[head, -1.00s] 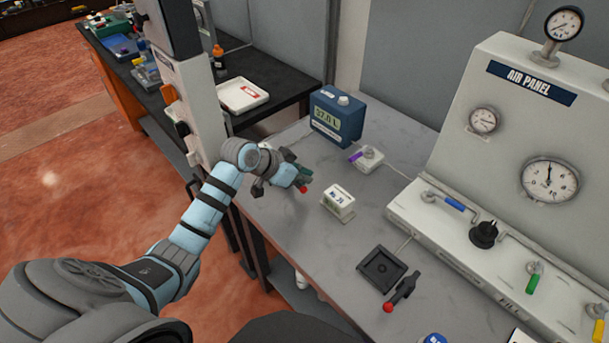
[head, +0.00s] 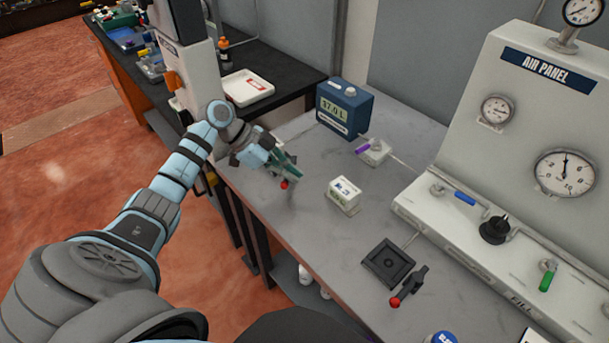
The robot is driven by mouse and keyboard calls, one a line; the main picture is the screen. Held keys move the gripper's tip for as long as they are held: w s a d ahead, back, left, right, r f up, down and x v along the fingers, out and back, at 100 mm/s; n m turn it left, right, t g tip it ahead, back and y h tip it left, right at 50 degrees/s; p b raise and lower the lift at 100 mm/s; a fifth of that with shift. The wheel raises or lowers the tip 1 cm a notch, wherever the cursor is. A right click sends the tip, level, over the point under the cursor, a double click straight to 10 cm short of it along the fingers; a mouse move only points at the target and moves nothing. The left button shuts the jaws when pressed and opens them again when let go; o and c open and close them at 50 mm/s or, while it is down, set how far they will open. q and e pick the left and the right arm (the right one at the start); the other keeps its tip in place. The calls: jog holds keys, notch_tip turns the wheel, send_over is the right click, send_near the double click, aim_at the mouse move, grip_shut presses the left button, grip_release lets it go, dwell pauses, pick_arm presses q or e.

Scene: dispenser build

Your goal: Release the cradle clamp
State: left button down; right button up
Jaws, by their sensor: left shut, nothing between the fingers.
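My left gripper (head: 268,158) is shut and empty at the left edge of the grey bench. Just at its fingers is a small dark green part (head: 285,162) with a red ball knob (head: 284,184) below it. The gripper partly hides this part, so I cannot tell whether they touch or whether it is the cradle clamp. A black lever clamp (head: 408,287) with a red ball end lies farther right, beside a black square holder (head: 388,262) that looks empty. My right gripper is not in view.
On the bench (head: 300,225) stand a small white box (head: 343,193), a blue display unit (head: 345,107) and a white block with a purple lever (head: 374,151). The air panel (head: 520,150) fills the right side. Bench between the white box and front edge is clear.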

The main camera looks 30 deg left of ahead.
pick_arm(q)
jog(key=shift+s+a, duration=0.3)
jog(key=shift+a, duration=0.25)
jog(key=shift+s+a, duration=0.15)
jog(key=shift+a, duration=0.35)
jog(key=shift+s+a+b, duration=0.1)
jog(key=shift+a+b, duration=0.3)
jog(key=shift+a, duration=0.55)
